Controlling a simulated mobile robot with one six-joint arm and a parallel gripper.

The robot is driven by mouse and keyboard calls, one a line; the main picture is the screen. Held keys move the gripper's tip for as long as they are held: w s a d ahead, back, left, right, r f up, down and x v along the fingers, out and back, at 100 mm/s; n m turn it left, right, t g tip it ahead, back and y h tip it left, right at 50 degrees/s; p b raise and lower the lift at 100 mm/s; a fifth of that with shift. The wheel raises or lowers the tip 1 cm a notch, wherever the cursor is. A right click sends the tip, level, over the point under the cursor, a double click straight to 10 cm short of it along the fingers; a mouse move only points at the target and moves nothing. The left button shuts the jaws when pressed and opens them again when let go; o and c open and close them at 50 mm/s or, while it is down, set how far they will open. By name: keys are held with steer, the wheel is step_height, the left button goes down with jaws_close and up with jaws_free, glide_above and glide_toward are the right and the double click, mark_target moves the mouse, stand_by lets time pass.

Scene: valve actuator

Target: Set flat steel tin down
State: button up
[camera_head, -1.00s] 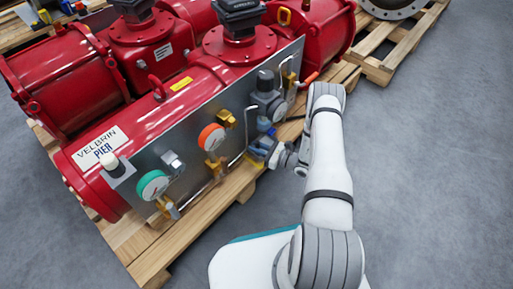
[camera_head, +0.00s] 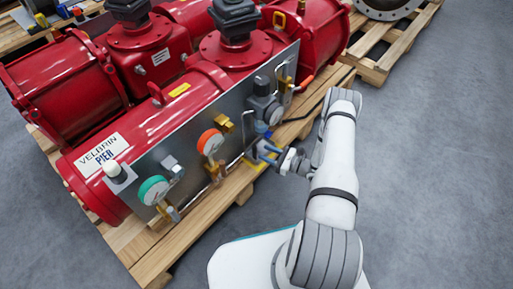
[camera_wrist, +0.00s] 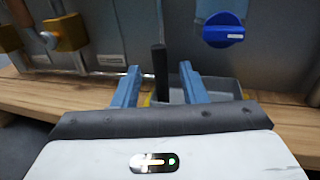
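A shallow grey steel tin (camera_wrist: 218,88) shows in the wrist view, low in front of the panel, just beyond my fingers. A yellow marking or pad (camera_head: 251,164) shows at the pallet edge, with yellow bits also beside the tin in the wrist view. In the head view my gripper (camera_head: 268,152) is at the pallet edge, below the regulator. The right finger hides part of the tin, and I cannot make the tin out in the head view.
The steel panel carries a green gauge (camera_head: 153,190), an orange gauge (camera_head: 210,142) and a dark regulator (camera_head: 264,100). A blue knob (camera_wrist: 223,30) and a black upright rod or hose (camera_wrist: 160,72) are close to my fingers. Grey floor on the right is free.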

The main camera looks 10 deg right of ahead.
steer(key=v, duration=0.6)
steer(key=s+a+r+n+g, duration=0.1)
steer(key=a+r+n+g, duration=0.25)
steer(key=r, duration=0.45)
steer(key=s+a+r+n+g+h, duration=0.1)
steer(key=a+r+n+g, duration=0.2)
steer(key=r+n+g, duration=0.35)
steer(key=s+a+r+n+g, duration=0.1)
steer(key=a+r+n+g, duration=0.2)
steer(key=r, duration=0.7)
steer(key=s+r+n+t+h, duration=0.2)
steer(key=s+r+n+h, duration=1)
steer(key=s+r, duration=0.5)
steer(key=shift+s+r+n+t+h+p, duration=0.25)
steer(key=shift+r+n+t+h+p, duration=0.2)
steer(key=shift+r, duration=0.3)
steer(key=shift+a, duration=0.1)
